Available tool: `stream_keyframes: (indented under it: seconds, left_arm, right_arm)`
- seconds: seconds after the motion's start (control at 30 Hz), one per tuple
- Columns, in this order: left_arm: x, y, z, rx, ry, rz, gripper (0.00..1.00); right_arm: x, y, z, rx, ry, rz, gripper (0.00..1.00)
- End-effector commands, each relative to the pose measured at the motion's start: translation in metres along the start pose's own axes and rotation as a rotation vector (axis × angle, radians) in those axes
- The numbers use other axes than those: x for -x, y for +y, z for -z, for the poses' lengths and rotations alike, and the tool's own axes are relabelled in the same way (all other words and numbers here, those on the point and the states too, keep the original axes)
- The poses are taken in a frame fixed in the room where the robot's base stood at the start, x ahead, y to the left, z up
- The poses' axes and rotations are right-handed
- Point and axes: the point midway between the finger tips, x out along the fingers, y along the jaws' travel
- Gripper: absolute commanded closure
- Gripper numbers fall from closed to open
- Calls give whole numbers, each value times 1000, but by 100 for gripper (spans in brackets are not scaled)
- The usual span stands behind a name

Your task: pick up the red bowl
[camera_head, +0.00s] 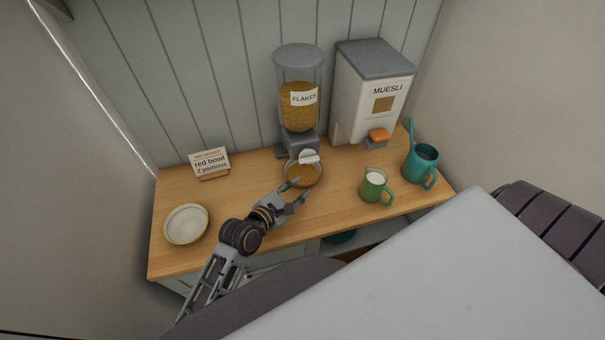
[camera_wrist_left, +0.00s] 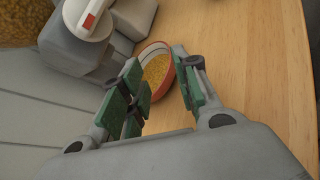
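The red bowl (camera_head: 303,176) stands on the wooden counter under the spout of the flakes dispenser, with yellow flakes in it. In the left wrist view the bowl (camera_wrist_left: 166,84) shows its red outside and pale inner rim, seen between and beyond the fingers. My left gripper (camera_head: 304,186) is open, its fingertips at the near side of the bowl. The fingers hide part of the bowl, and I cannot tell whether they touch it. My right gripper is not in view.
The flakes dispenser (camera_head: 298,100) and the muesli dispenser (camera_head: 365,95) stand behind. A green jug (camera_head: 373,187) and a teal watering can (camera_head: 422,164) are on the right. A pale bowl (camera_head: 186,224) and a card reading "red bowl 2 portions" (camera_head: 210,162) are on the left.

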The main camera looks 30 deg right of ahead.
Motion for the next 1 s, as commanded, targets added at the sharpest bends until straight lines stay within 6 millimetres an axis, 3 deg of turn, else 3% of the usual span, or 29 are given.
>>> stream_keyframes:
  seconds: [0.6, 1.0]
  left_arm:
    - [-53, 0, 0, -1, 0, 0, 69]
    - [-65, 0, 0, -2, 0, 0, 69]
  right_arm:
    - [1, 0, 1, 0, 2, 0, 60]
    - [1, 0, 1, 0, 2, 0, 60]
